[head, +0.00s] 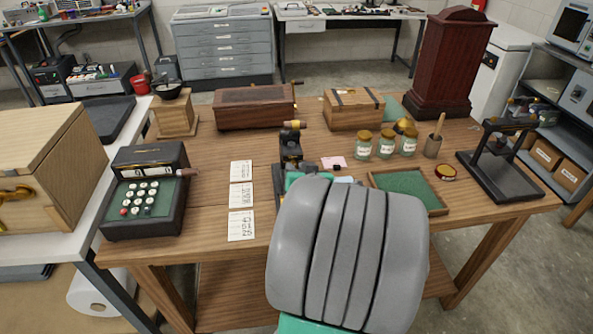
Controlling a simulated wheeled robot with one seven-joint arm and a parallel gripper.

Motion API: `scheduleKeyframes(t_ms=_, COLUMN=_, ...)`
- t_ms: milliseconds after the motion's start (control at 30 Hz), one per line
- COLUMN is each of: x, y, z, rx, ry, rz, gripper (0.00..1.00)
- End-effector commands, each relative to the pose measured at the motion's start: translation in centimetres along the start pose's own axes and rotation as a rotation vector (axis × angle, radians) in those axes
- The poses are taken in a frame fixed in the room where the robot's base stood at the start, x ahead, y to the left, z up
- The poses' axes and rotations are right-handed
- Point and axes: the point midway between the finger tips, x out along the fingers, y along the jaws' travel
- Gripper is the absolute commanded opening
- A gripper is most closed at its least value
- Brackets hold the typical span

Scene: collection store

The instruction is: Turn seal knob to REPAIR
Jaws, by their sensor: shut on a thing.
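A small black seal press (290,147) stands near the middle of the wooden table. A lever end with a wood-coloured grip shows at its top and points right. The large grey segment of my arm fills the lower centre and covers the front of the press. A bit of teal shows at the arm's upper left edge, against the press. I cannot make out the seal knob or any REPAIR marking. My gripper's fingers are hidden behind the arm.
Three paper cards (241,197) lie left of the press, beside a black keypad machine (148,195). A green-lined tray (405,187), lidded jars (386,146) and a black stand (500,160) are to the right. Wooden boxes (254,107) and a dark red cabinet (449,65) stand behind.

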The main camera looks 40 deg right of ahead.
Motion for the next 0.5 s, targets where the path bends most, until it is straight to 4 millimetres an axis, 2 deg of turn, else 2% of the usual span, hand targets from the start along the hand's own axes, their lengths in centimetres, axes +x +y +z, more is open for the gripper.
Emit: scheduleKeyframes(t_ms=500, x=0.22, y=0.64, z=0.52, rx=0.345, ry=0.031, rz=-0.146, gripper=0.0)
